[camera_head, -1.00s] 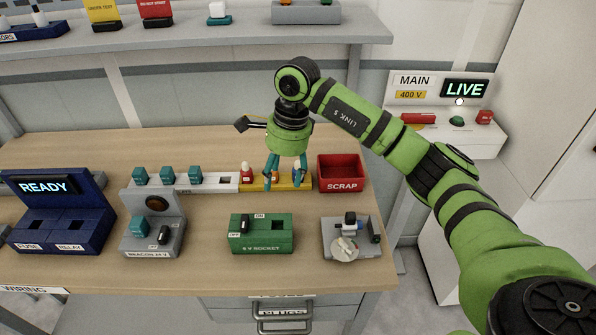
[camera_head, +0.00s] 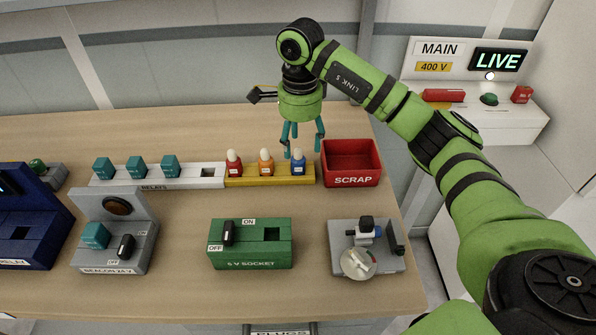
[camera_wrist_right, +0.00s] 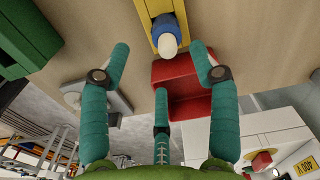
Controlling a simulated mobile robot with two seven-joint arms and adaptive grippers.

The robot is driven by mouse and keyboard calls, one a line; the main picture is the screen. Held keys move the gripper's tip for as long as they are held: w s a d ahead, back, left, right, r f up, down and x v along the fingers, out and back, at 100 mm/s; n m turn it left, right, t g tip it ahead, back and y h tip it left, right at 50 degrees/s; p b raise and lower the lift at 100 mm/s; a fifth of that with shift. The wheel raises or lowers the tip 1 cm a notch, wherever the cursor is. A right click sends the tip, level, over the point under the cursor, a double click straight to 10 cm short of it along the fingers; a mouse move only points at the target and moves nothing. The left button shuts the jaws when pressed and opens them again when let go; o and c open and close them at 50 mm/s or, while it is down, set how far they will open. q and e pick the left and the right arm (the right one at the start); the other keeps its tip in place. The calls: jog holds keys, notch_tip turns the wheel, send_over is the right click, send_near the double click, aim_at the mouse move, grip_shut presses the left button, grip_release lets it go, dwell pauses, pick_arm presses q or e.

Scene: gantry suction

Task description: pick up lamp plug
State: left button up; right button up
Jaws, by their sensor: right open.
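Three lamp plugs with pale bulb tips stand upright in a row on a yellow rack (camera_head: 270,181): a red one (camera_head: 234,163), an orange one (camera_head: 266,162) and a blue one (camera_head: 298,163). My right gripper (camera_head: 303,147) is open and empty, its fingers pointing down near the blue plug at the rack's right end. In the right wrist view, the blue plug (camera_wrist_right: 163,23) lies ahead of the open fingers (camera_wrist_right: 160,62), with its bulb facing the camera between the two outer fingertips, apart from them. My left gripper is not in view.
A red scrap bin (camera_head: 351,179) stands close right of the rack. A white relay rack (camera_head: 207,183) with teal blocks adjoins its left end. In front are a green 5 V socket box (camera_head: 250,258), a grey beacon unit (camera_head: 112,262) and a grey fixture (camera_head: 375,265). Bare bench lies between.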

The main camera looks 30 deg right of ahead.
aim_at(298, 157)
jog(key=shift+f, duration=0.45)
jog(key=f+p, duration=0.2)
jog(key=f, duration=0.1)
jog(key=w+f+p, duration=0.1)
jog(key=f, duration=0.1)
jog(key=shift+f, duration=0.15)
jog(key=shift+f+p, duration=0.3)
jog(key=shift+f, duration=0.3)
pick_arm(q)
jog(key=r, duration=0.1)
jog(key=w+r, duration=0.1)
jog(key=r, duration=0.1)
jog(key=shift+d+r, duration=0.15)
pick_arm(e)
grip_shut()
